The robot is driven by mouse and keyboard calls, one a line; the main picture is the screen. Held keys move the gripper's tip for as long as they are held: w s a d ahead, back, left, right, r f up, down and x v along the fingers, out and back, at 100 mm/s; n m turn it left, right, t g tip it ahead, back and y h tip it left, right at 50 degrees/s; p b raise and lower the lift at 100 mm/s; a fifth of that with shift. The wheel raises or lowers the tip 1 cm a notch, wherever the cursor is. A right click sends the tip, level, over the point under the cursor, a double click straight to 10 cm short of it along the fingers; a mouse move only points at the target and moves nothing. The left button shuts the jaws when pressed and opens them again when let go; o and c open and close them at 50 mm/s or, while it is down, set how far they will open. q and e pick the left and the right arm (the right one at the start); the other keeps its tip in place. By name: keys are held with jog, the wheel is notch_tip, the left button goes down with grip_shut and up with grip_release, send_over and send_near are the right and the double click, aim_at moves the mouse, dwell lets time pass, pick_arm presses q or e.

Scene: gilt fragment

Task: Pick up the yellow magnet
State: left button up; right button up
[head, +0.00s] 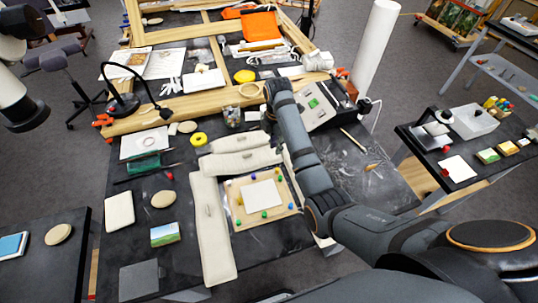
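A small yellow magnet (239,201) appears at the left edge of a pale board (250,216), beside a white sheet (262,194). Several other small coloured magnets, among them a green one (264,214), sit around the sheet. My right arm comes in from the lower right and reaches up past the board's right side. My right gripper (268,112) is beyond the far side of the board, apart from the yellow magnet. Its fingers are small, dark and partly hidden by my arm, so their opening does not show.
Pale padded weights (214,232) lie along the board's left and far sides. A yellow ring (199,139) lies beyond them. A large wooden frame (185,106) and a black lamp (122,102) stand at the back.

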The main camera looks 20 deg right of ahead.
aim_at(277, 168)
pick_arm(q)
jog(key=s+r+g+p, duration=0.1)
jog(key=s, duration=0.9)
pick_arm(e)
jog(key=s+f, duration=0.1)
jog(key=s, duration=0.1)
jog(key=s+f, duration=0.2)
jog(key=shift+d, duration=0.1)
jog(key=shift+w+f, duration=0.4)
jog(key=shift+w+f+p, duration=0.3)
jog(key=shift+f+p, duration=0.15)
jog(key=shift+f, duration=0.15)
jog(key=shift+s+f+p, duration=0.1)
jog(key=shift+f+p, duration=0.25)
jog(key=shift+f, duration=0.35)
notch_tip(277, 168, down, 3)
jog(key=shift+s+r, duration=0.15)
jog(key=shift+r, duration=0.05)
jog(key=shift+c, duration=1.8)
pick_arm(q)
jog(key=shift+t, duration=0.4)
jog(key=w, duration=0.1)
jog(key=w+r, duration=0.1)
jog(key=w, duration=0.1)
jog(key=w+r, duration=0.1)
jog(key=w, duration=0.1)
jog(key=shift+w, duration=0.25)
